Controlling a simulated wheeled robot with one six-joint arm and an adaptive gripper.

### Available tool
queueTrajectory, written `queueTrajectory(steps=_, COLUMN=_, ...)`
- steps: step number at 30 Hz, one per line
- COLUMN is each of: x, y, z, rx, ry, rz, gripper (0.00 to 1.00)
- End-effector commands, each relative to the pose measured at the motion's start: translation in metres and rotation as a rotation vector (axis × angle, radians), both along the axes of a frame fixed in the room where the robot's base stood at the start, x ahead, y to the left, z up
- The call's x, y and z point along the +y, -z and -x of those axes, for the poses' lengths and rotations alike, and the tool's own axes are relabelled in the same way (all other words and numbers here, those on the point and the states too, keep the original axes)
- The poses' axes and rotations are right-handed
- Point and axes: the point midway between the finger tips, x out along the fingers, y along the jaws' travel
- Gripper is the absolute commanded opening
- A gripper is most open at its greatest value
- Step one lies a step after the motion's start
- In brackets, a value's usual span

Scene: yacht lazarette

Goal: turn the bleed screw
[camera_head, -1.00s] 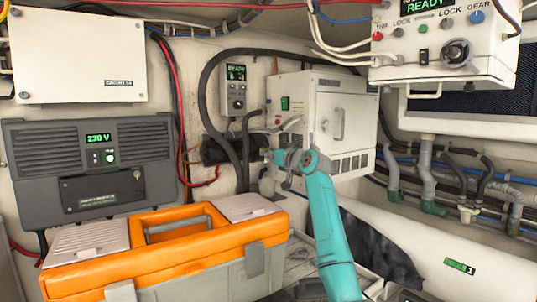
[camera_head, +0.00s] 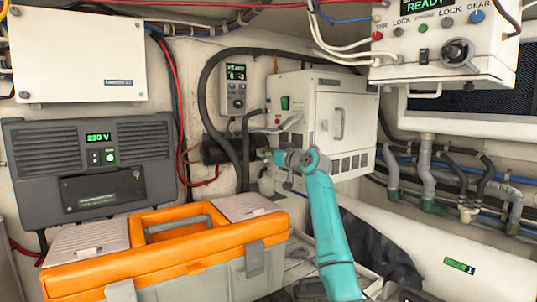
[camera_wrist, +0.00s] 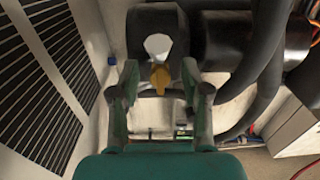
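In the wrist view, a small yellow, tab-like piece (camera_wrist: 160,78), which looks like the bleed screw, sits under a white rounded part (camera_wrist: 158,46) on a dark fitting (camera_wrist: 146,22). My gripper (camera_wrist: 159,76) is open, with one finger on each side of the yellow piece. Gaps show between the piece and both fingers; I cannot tell the depth. In the head view, my gripper (camera_head: 272,157) is beside the black cylinder (camera_head: 217,150), in front of the white cabinet. The screw cannot be made out there.
Thick black hoses (camera_head: 205,92) curve close to the cylinder. The white cabinet (camera_head: 345,115) stands just right of my gripper. An orange toolbox (camera_head: 130,254) fills the front left. A grey inverter panel (camera_head: 32,165) is on the left wall, and a control box (camera_head: 402,72) hangs upper right.

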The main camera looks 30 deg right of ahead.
Motion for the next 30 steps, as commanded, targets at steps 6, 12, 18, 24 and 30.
queueTrajectory(steps=6, x=0.0, y=-0.001, z=0.003, rx=-0.002, ry=0.001, rz=0.001, gripper=0.47)
queueTrajectory(steps=12, x=-0.002, y=0.0, z=0.025, rx=-0.003, ry=0.002, rz=0.001, gripper=0.47)
queueTrajectory(steps=18, x=-0.003, y=0.0, z=0.061, rx=-0.002, ry=0.002, rz=0.001, gripper=0.47)
queueTrajectory(steps=24, x=-0.004, y=0.0, z=0.096, rx=-0.001, ry=0.002, rz=0.0, gripper=0.47)
queueTrajectory(steps=30, x=-0.004, y=0.0, z=0.116, rx=-0.001, ry=0.0, rz=0.0, gripper=0.47)
